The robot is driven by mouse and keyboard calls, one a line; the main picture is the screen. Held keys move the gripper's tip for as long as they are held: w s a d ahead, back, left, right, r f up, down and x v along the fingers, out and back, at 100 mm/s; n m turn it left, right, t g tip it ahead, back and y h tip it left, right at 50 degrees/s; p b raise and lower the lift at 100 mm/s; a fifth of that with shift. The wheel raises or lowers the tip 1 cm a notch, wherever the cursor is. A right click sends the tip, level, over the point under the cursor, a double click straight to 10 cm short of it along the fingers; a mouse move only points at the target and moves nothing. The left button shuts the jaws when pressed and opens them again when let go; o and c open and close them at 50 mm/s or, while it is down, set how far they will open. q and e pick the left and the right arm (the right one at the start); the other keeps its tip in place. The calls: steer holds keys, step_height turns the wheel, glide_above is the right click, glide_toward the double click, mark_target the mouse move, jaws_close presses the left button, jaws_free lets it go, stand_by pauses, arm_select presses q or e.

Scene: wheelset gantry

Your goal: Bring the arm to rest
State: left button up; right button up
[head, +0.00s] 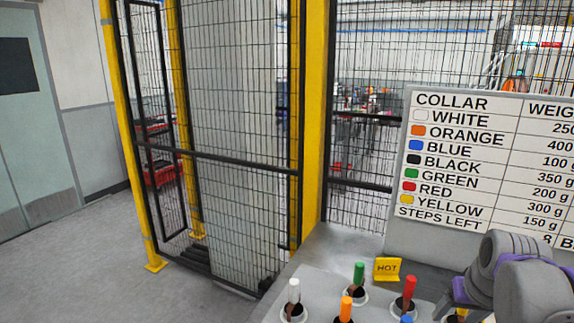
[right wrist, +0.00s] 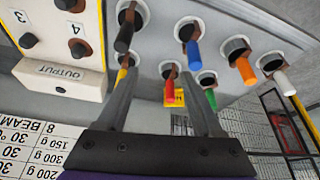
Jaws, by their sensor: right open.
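My right arm (head: 525,285) shows at the lower right of the head view, with its fingertips out of that picture. In the right wrist view, which looks upside down, my right gripper (right wrist: 160,72) has its two dark fingers spread apart. No thing is clamped between them. A red handle (right wrist: 169,90) shows in the gap, apparently beyond the fingers. A yellow handle (right wrist: 121,77) is partly hidden by the left finger. My left gripper is in neither view.
Black (right wrist: 125,32), blue (right wrist: 194,54), orange (right wrist: 244,69), white (right wrist: 283,82) and green (right wrist: 210,97) handles stand in holders on the grey bench. A HOT sign (head: 387,269), collar chart (head: 470,165) and OUTPUT box (right wrist: 62,80) are near. A mesh fence (head: 235,130) stands behind.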

arm_select(q)
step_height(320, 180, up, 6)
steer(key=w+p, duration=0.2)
steer(key=p, duration=0.3)
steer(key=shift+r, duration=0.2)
arm_select(e)
steer(key=s+a+f+n+t+y, duration=0.1)
steer(key=s+a+f+n, duration=0.2)
steer(key=s+a+f, duration=1)
steer(key=a+f, duration=0.3)
steer(key=shift+s+a+f, duration=0.25)
steer(key=shift+s+a, duration=0.1)
steer(key=shift+s, duration=0.1)
